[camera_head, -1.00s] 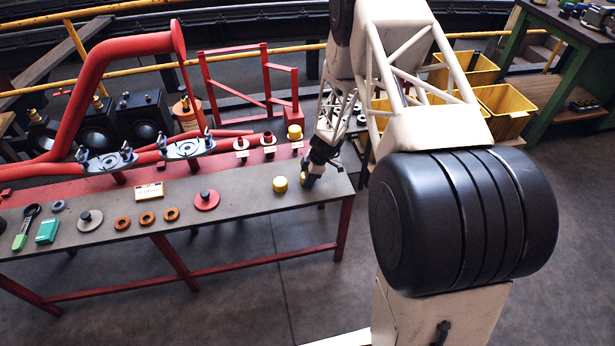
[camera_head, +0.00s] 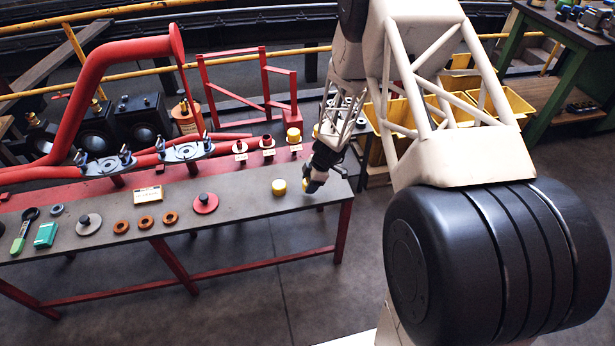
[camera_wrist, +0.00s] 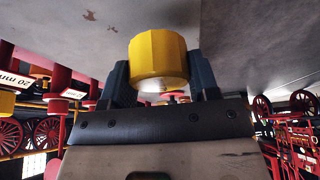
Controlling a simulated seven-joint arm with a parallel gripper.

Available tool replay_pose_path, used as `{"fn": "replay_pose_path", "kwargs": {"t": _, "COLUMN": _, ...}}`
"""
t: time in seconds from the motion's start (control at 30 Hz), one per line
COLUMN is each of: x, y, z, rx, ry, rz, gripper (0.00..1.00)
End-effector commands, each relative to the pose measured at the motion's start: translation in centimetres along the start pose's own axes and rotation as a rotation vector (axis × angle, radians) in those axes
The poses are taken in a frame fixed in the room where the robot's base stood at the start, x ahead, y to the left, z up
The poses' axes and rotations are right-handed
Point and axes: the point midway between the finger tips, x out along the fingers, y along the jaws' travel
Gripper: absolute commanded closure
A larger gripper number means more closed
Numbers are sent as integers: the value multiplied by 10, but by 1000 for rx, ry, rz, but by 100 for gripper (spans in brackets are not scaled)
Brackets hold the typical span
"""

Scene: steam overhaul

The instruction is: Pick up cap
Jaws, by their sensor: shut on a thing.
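A yellow cap (camera_wrist: 158,58) with a faceted side sits between the two dark fingers of my gripper (camera_wrist: 160,82) in the wrist view. The fingers are shut on it, one at each side. In the head view my gripper (camera_head: 312,185) is at the right end of the grey bench, and the held cap is mostly hidden by the fingers. A second yellow cap (camera_head: 279,187) stands on the bench just left of my gripper. A third yellow cap (camera_head: 293,135) is on the red ledge behind.
The grey bench (camera_head: 240,197) carries a red disc (camera_head: 205,203), several copper-coloured rings (camera_head: 146,222), a grey disc (camera_head: 88,223) and a small labelled box (camera_head: 149,194). Red flanged pieces (camera_head: 240,147) stand on the ledge. Yellow bins (camera_head: 505,100) are at the back right.

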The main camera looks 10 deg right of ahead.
Motion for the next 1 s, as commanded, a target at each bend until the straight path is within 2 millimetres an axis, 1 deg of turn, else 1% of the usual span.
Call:
{"fn": "replay_pose_path", "kwargs": {"t": 0.03, "x": -1, "y": -8, "z": 0, "rx": 1, "ry": 0, "rz": -1, "gripper": 67}}
{"fn": "replay_pose_path", "kwargs": {"t": 0.5, "x": -8, "y": -70, "z": 1, "rx": 0, "ry": 0, "rz": -1, "gripper": 67}}
{"fn": "replay_pose_path", "kwargs": {"t": 0.8, "x": -10, "y": -96, "z": 2, "rx": 1, "ry": 0, "rz": -1, "gripper": 67}}
{"fn": "replay_pose_path", "kwargs": {"t": 1.0, "x": -11, "y": -103, "z": 2, "rx": 0, "ry": 0, "rz": 0, "gripper": 67}}
